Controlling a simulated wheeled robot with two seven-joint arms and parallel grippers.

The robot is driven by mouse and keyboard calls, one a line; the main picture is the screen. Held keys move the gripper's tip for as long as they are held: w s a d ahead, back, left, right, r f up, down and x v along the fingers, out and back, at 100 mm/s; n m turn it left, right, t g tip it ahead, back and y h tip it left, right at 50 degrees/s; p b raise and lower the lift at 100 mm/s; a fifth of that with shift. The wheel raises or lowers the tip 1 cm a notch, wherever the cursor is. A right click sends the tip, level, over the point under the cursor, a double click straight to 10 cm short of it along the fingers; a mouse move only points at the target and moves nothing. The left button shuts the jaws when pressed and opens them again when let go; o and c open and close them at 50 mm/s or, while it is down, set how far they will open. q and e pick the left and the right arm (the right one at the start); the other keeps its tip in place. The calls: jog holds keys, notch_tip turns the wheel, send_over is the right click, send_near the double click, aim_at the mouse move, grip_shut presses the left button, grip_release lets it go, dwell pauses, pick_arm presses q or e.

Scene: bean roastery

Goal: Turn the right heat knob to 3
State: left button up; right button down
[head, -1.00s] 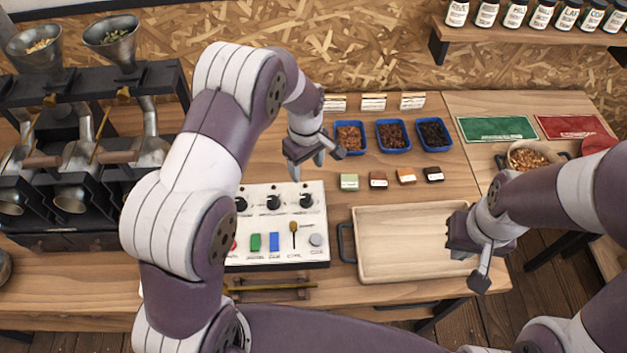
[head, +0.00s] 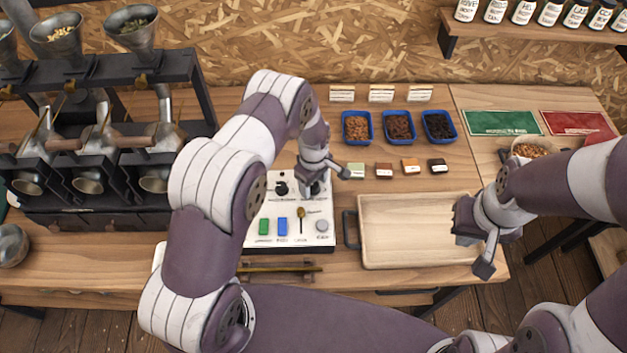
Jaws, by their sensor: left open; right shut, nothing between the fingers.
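The white control panel (head: 292,234) lies on the bench in the middle of the view. Its middle black knob (head: 281,188) shows clearly, and its left part is hidden behind my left arm. My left gripper (head: 313,187) is low over the upper right of the panel, at the right heat knob. The gripper covers most of that knob, so I cannot tell its setting or whether the fingers touch it. The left gripper is open. My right gripper (head: 486,258) is shut and empty over the right end of the wooden tray (head: 405,232).
A green button (head: 264,226), a blue button (head: 282,226), a small lever (head: 300,218) and a grey button (head: 321,226) are on the panel. Small sample blocks (head: 384,170) and blue bean trays (head: 356,139) lie behind. Hopper machines (head: 100,150) stand at the left.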

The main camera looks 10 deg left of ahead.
pick_arm(q)
jog(key=shift+c, duration=0.4)
jog(key=c, duration=1)
jog(key=shift+o, duration=0.2)
